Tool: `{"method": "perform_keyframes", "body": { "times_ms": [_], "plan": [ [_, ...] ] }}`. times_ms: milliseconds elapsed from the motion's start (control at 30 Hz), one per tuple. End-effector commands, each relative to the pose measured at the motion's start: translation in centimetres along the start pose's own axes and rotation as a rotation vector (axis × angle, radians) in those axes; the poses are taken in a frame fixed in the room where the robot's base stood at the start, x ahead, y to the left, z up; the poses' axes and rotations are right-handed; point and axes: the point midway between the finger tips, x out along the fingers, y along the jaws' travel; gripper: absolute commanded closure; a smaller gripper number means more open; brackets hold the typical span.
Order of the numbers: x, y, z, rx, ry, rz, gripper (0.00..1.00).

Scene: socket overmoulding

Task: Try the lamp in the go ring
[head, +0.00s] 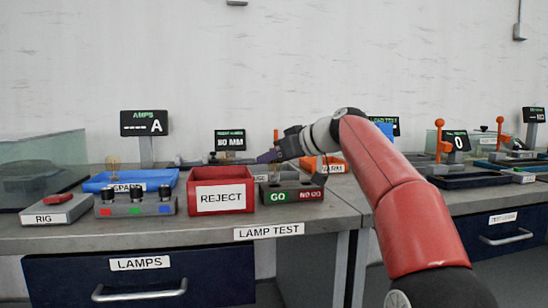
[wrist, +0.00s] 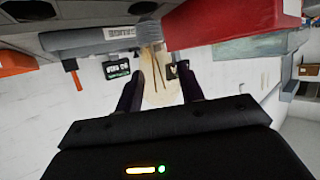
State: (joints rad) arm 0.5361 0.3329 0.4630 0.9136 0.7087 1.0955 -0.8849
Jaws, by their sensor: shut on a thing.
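My gripper (head: 267,157) is above and behind the GO / NO GO gauge block (head: 292,195) in the head view. In the wrist view my gripper (wrist: 161,82) is shut on a clear glass lamp (wrist: 157,90) with thin wires inside. The lamp stands between the dark fingers, its far end towards grey fixtures at the top. The gauge block has a green GO half and a red NO GO half. Its ring openings are hard to see there, and I cannot tell whether the lamp touches it.
The red REJECT bin (head: 221,190) stands just left of the gauge. Further left are a blue SPARE tray (head: 130,182) with a lamp upright at it, a button box (head: 136,206) and the grey RIG box (head: 57,210). Small displays stand behind.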

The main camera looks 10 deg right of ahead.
Motion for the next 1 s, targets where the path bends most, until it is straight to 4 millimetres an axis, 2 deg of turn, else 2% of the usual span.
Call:
{"method": "perform_keyframes", "body": {
  "times_ms": [1000],
  "plan": [
    [0.7,0.0,1.8,0.0,0.0,0.0,0.83]
  ]
}}
